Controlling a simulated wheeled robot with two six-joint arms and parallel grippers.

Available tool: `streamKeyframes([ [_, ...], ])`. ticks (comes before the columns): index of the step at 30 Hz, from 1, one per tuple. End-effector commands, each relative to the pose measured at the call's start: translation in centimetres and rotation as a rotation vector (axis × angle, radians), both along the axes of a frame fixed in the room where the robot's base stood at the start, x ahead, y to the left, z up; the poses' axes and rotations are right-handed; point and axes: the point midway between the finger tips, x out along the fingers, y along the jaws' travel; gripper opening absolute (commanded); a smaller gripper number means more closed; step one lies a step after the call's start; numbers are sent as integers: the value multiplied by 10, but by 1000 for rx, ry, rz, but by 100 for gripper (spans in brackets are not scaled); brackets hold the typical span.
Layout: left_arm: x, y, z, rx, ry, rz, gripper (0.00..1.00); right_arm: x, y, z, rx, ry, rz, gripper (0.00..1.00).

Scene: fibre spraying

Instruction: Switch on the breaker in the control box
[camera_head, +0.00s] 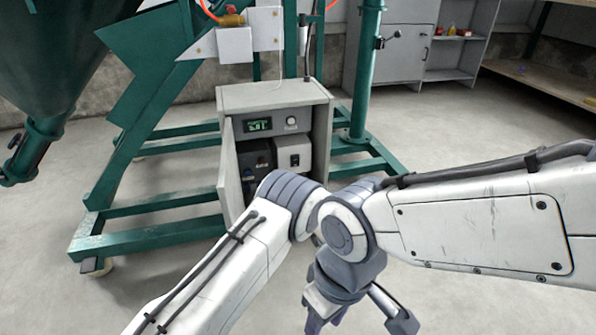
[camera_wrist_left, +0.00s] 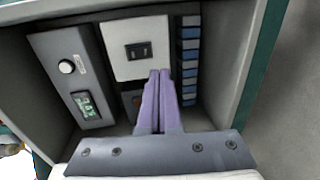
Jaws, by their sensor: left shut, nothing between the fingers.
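The control box (camera_head: 275,95) is a grey cabinet standing on the floor with its door (camera_head: 231,180) open. Inside is a white breaker unit (camera_head: 293,152), which also shows in the left wrist view (camera_wrist_left: 120,65) with a black switch (camera_wrist_left: 139,50) on its face. My left gripper (camera_wrist_left: 159,73) is shut and empty, its purple fingers reaching into the box. Their tips appear just beside the unit's edge, below and right of the switch; I cannot tell whether they touch. The head view hides this gripper behind my arm. My right gripper (camera_head: 322,318) hangs low at the bottom edge, partly cut off.
A panel with a green display (camera_head: 258,125) and a knob sits in the box's upper part. Dark units (camera_head: 255,160) stand beside the breaker unit. A green steel frame (camera_head: 150,240) surrounds the box. Grey cabinets (camera_head: 395,60) stand behind. The floor at right is clear.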

Motion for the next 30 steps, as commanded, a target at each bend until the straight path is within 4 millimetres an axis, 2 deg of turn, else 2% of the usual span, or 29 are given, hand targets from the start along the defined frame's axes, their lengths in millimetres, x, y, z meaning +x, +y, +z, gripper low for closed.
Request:
streamKeyframes([
  [1,-12,-6,2,4,5,-7,0,0,0,12,0,0,0,50],
  [3,-24,-11,0,2,4,-6,0,0,0,17,-1,1,0,50],
  [9,-45,-15,-6,0,1,-5,0,0,0,25,-1,1,0,50],
  [30,-49,-12,-8,0,1,1,0,0,0,25,-1,1,0,50],
])
